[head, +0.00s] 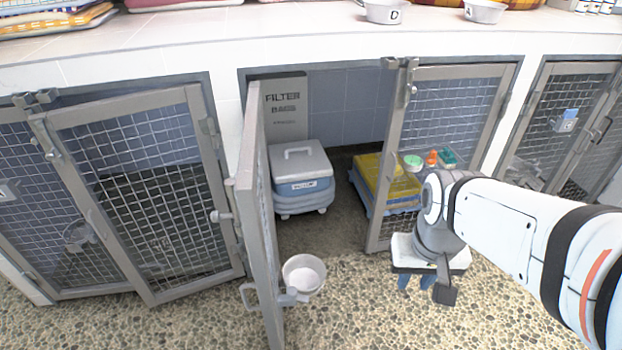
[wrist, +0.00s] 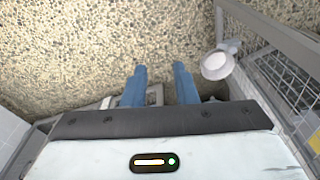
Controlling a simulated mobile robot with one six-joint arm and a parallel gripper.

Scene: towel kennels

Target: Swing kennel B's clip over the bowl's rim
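A white bowl (head: 303,273) sits beside the lower part of the open mesh door (head: 257,220), low near the floor. It also shows in the wrist view (wrist: 217,65). A small grey clip-like part (head: 290,298) is at the bowl's near left edge, next to the door; I cannot tell whether it lies over the rim. No letter B is readable on this kennel. My gripper (head: 415,282) points down, to the right of the bowl and apart from it. In the wrist view its two blue fingers (wrist: 160,83) are spread, with nothing held between them.
The open kennel holds a blue-grey carrier (head: 300,178), a filter box (head: 287,108) and a yellow-topped stack (head: 385,182). A mesh panel (head: 440,125) stands behind my arm. Closed-looking mesh doors (head: 150,190) are at left. Pebbled floor (head: 350,315) is clear in front.

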